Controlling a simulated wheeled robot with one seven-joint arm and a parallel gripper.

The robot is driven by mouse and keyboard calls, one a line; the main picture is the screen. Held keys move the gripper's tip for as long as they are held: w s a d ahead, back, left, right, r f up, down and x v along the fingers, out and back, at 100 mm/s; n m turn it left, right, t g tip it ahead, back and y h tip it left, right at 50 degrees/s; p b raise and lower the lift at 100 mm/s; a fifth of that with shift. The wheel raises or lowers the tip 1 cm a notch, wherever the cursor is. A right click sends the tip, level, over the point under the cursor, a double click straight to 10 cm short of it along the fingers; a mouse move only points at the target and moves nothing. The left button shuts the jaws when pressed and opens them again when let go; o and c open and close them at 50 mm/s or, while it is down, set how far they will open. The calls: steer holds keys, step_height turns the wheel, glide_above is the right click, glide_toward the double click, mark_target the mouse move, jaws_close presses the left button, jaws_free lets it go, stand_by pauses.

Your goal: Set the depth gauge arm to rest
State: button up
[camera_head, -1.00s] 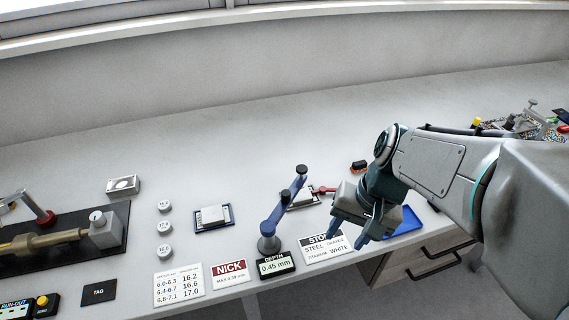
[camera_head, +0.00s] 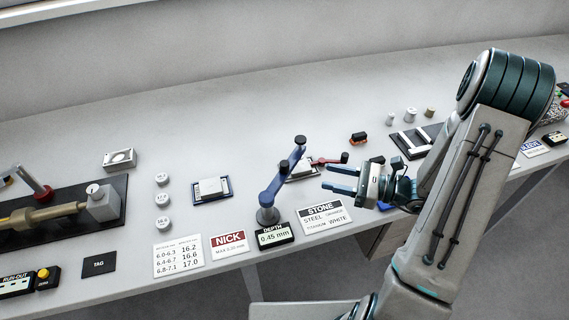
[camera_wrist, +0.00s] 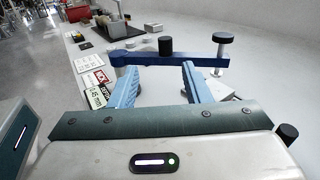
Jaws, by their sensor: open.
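The depth gauge arm (camera_head: 273,192) is a blue jointed arm on a round grey post, behind the black DEPTH display (camera_head: 275,235) reading 0.45 mm. Its far end, with a dark knob (camera_head: 300,140), reaches over a small plate (camera_head: 302,172). My gripper (camera_head: 341,179) is open and empty, to the right of the arm, its blue fingers pointing left toward it. In the wrist view, the blue arm (camera_wrist: 185,61) spans crosswise just beyond my two fingers (camera_wrist: 158,80), with a dark knob at its middle and another at its right end. No contact is visible.
A red-handled piece (camera_head: 328,160) lies close behind my fingers. A blue-edged tray (camera_head: 212,190) and several round weights stand left. The bench's back is clear.

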mark_target(284, 163)
steer(key=shift+m+t, duration=0.3)
steer(key=p+x, duration=0.1)
steer(key=x, duration=0.3)
steer(key=p+x, duration=0.1)
steer(key=x, duration=0.4)
steer(key=p+x, duration=0.1)
steer(key=x, duration=0.3)
steer(key=shift+w+a+f, duration=0.2)
steer(key=shift+w+f, duration=0.05)
jaws_close()
